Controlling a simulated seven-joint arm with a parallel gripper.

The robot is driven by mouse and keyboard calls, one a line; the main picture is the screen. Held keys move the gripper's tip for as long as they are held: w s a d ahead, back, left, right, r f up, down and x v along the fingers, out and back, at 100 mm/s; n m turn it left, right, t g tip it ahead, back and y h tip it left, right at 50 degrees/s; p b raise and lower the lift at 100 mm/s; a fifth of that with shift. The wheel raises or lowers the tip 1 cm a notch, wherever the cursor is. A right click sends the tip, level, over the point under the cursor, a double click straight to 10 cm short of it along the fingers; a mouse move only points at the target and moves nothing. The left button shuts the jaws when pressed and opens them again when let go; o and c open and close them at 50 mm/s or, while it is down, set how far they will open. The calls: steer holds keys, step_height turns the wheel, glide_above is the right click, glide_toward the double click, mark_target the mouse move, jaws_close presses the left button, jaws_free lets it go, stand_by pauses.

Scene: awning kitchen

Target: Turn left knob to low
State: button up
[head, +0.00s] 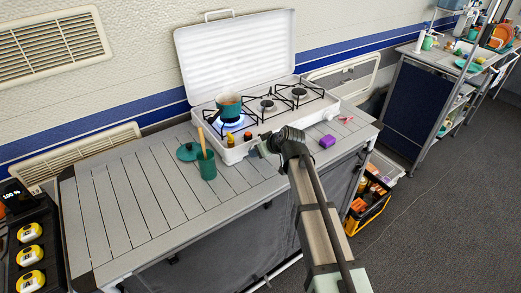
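The white two-or-more-burner camping stove (313,117) stands on the slatted table with its lid raised. A blue flame (231,123) burns at its left burner under a teal pot (229,106) with a brown upper part. My gripper (260,150) is at the stove's front face, right of the left burner. It is very close to that face; I cannot tell whether it touches. The left knob is not clearly visible; small size and my gripper obscure the front panel. Whether the fingers are open or shut is too small to tell.
Two small dark-and-coloured items (231,141) (247,137) are at the stove's front left. The table's left side is clear.

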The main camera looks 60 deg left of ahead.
steer(key=shift+a+f, duration=0.25)
steer(key=c, duration=0.8)
steer(key=shift+c, duration=0.2)
steer(key=shift+s, duration=0.1)
steer(key=t, duration=0.1)
steer(key=n+t, duration=0.1)
steer(key=t, duration=0.1)
steer(key=shift+s+n, duration=0.3)
steer(key=shift+s+f+n+t+y, duration=0.15)
steer(key=shift+n+t+y, duration=0.15)
steer(key=shift+n+t, duration=0.85)
steer(key=shift+m+t, duration=0.25)
steer(key=shift+t, duration=0.3)
